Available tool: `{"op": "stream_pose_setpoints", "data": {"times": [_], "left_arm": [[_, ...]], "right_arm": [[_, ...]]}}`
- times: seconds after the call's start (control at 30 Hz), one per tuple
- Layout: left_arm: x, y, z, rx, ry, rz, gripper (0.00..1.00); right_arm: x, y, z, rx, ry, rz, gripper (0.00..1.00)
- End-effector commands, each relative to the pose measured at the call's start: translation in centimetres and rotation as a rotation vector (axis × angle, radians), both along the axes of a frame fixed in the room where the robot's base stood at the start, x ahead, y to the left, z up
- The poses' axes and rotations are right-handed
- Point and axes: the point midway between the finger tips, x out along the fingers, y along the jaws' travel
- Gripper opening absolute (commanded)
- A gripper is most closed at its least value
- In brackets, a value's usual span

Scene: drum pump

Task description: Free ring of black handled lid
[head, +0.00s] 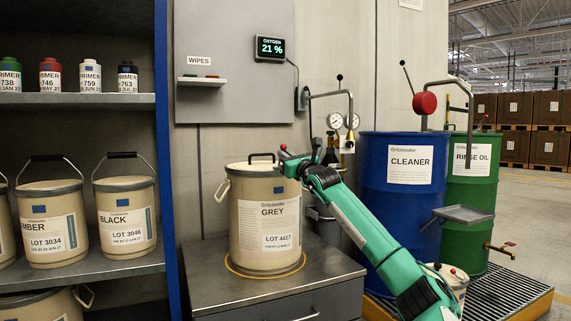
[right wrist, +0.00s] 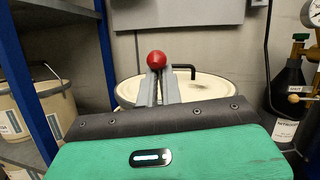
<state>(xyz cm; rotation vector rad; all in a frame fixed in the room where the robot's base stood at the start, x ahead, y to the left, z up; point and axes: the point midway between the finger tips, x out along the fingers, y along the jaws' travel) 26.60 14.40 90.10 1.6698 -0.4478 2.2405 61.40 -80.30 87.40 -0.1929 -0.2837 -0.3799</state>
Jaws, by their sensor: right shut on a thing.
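A large beige drum labelled GREY (head: 266,228) stands upright on a grey cabinet. Its pale lid (head: 243,168) has a black handle (head: 262,155), which also shows in the right wrist view (right wrist: 190,68). A ring runs around the lid's edge, and the lid sits on the drum. A red ball knob (right wrist: 157,59) sticks up just beyond my right fingertips, at the drum's right side in the head view. My right gripper (right wrist: 157,76) is shut on the knob's lever, whose shaft is mostly hidden between the fingers. My left gripper is not in view.
The cabinet top (head: 215,277) is bare in front of the drum. A shelf with pails (head: 128,213) stands at left. A blue CLEANER drum (head: 402,210) and green RINSE OIL drum (head: 476,190) stand at right. A gas bottle (right wrist: 288,95) is close to the right.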

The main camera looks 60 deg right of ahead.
Motion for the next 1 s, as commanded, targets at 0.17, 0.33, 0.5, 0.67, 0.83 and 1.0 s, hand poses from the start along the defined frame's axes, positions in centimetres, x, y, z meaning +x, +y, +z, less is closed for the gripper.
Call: {"op": "stream_pose_setpoints", "data": {"times": [0.17, 0.33, 0.5, 0.67, 0.83, 1.0], "left_arm": [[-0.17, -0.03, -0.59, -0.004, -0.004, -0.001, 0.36], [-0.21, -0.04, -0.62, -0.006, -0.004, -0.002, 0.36], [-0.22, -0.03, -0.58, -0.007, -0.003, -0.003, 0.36], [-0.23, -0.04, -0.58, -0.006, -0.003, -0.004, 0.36], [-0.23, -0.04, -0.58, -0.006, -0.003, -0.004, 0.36], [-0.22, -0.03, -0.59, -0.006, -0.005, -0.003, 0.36]], "right_arm": [[-0.03, -0.01, -0.23, -0.014, -0.022, 0.000, 0.00], [-0.02, 0.00, -0.13, -0.018, -0.030, 0.000, 0.00], [-0.02, 0.00, -0.10, -0.018, -0.030, 0.000, 0.00], [-0.02, 0.00, -0.10, -0.018, -0.030, 0.000, 0.11], [-0.02, 0.00, -0.12, -0.018, -0.029, 0.000, 0.29], [-0.02, 0.00, -0.14, -0.018, -0.029, 0.000, 0.29]]}}
